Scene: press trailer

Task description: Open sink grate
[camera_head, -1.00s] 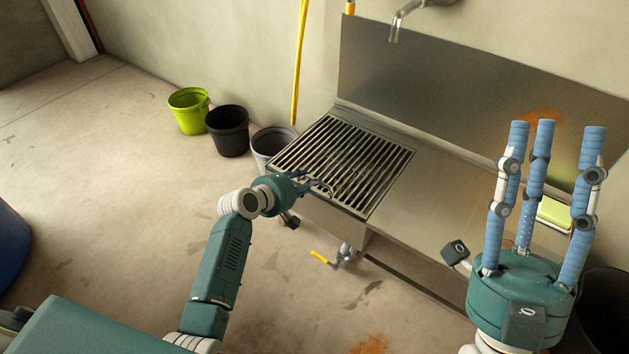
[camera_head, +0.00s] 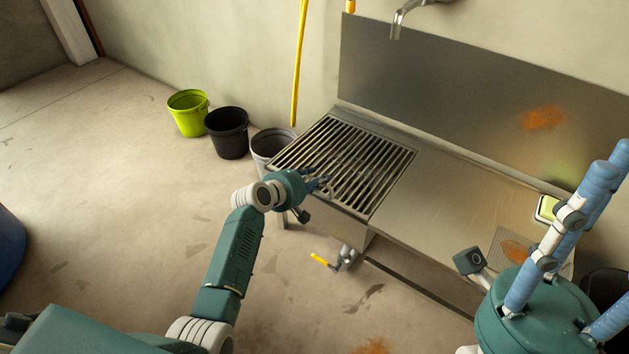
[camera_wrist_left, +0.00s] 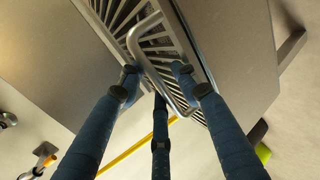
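The sink grate (camera_head: 350,160), a slatted metal rack, lies flat over the basin at the left end of the steel sink. In the left wrist view a bent metal handle (camera_wrist_left: 143,62) stands out from the grate (camera_wrist_left: 125,15). My left gripper (camera_head: 322,182) is at the grate's front edge. Its blue fingers (camera_wrist_left: 158,80) are spread around the handle, not visibly closed on it; contact is unclear. My right gripper (camera_head: 603,220) is at the lower right, its fingers apart and empty, partly cut off by the frame.
A steel worktop (camera_head: 440,210) and backsplash (camera_head: 450,95) adjoin the grate, with a tap (camera_head: 400,18) above. Green (camera_head: 188,115), black (camera_head: 228,133) and grey (camera_head: 268,148) buckets stand left of the sink. A yellow-handled valve (camera_head: 322,260) is below.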

